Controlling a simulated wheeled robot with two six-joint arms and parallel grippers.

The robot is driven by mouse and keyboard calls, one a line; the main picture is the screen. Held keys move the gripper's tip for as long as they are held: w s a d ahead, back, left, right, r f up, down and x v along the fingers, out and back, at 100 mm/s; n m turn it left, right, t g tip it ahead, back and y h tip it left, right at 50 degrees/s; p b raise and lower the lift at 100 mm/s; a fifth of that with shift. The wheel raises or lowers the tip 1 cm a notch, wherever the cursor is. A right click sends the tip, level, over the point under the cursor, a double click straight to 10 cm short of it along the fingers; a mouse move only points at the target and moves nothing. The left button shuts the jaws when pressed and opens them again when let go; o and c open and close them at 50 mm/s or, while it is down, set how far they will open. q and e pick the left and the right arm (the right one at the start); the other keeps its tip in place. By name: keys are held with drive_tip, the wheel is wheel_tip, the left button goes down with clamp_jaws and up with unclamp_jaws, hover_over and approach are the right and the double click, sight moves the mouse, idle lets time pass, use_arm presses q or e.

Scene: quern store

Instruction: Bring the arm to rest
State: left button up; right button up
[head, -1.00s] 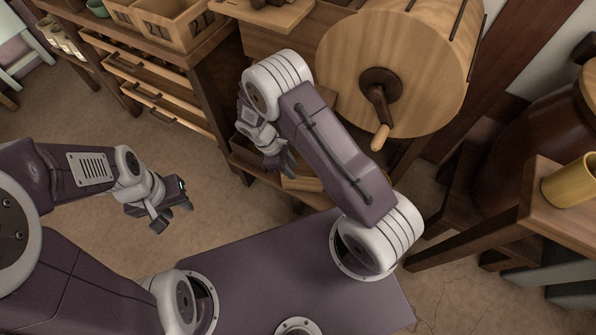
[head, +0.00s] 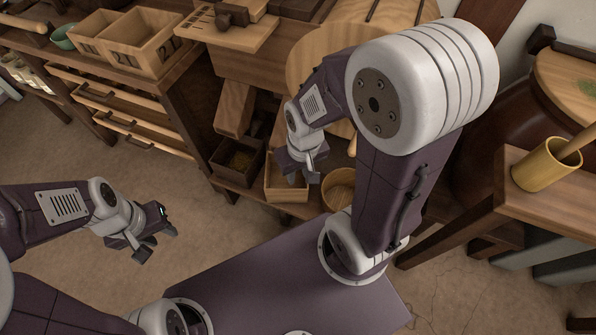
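My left gripper (head: 157,245) hangs over bare floor at the left. Its two fingers stand apart and nothing is between them. My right arm is bent up high in the middle of the view, and its forearm reaches down to the left. My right gripper (head: 303,179) points down over a small wooden box (head: 287,193) on the low shelf. Its fingers look apart, with nothing visible between them. I cannot tell how far above the box it is.
A wooden drum (head: 318,48) is partly hidden behind my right arm. A round wooden tub (head: 339,187) and a darker box (head: 237,158) flank the small box. The floor at left is clear.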

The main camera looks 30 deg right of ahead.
wheel_tip(320, 180, up, 33)
drive_tip(key=p, duration=3.3)
